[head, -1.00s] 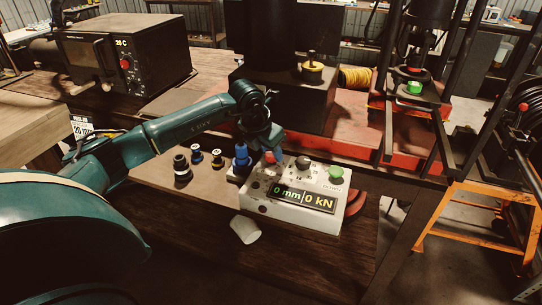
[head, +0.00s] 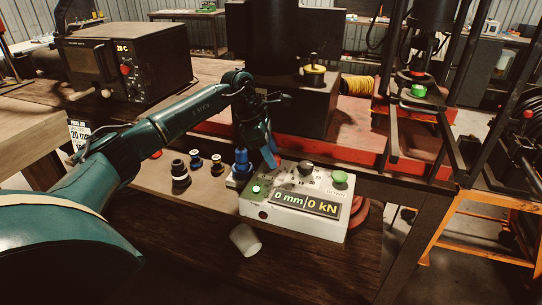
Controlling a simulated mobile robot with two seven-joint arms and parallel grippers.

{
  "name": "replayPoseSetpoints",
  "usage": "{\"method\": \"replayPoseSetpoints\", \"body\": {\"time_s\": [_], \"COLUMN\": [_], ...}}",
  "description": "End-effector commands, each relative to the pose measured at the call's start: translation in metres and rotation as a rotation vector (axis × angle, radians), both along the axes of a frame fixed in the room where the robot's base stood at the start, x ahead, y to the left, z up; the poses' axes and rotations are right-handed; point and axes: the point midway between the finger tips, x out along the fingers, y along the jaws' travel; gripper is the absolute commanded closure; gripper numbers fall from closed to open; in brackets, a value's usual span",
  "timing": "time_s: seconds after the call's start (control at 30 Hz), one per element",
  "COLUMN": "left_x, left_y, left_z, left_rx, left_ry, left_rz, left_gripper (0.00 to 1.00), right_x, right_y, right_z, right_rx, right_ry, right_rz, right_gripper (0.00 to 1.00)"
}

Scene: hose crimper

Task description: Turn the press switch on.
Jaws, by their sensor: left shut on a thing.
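The white control box (head: 292,211) sits at the bench's front edge in the head view. Its display reads 0 mm and 0 kN. It carries a black knob (head: 306,168), a green button (head: 340,177) and a lit green lamp (head: 257,190). My left gripper (head: 269,157) reaches down at the box's back left corner, with its blue fingers shut on a small part there. This appears to be the press switch, but the fingers hide it. My right gripper is not in view.
The press (head: 418,90) stands behind at the right, and an oven-like unit (head: 127,68) at the left.

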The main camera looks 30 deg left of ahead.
Motion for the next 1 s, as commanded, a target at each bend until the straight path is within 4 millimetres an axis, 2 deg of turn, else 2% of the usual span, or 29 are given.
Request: {"method": "replayPoseSetpoints", "body": {"time_s": [0.4,1.0], "left_x": [0.0019,0.0018], "left_y": [0.0005,0.0008], "left_z": [0.0005,0.0007], "left_rx": [0.001,0.002], "left_ry": [-0.003,-0.003], "left_rz": [-0.218,-0.257], "left_gripper": [0.89,0.89], "right_x": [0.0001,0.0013], "right_y": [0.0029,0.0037], "right_z": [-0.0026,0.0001], "right_rx": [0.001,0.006], "right_ry": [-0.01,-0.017], "right_rz": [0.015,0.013], "right_gripper": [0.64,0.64]}}
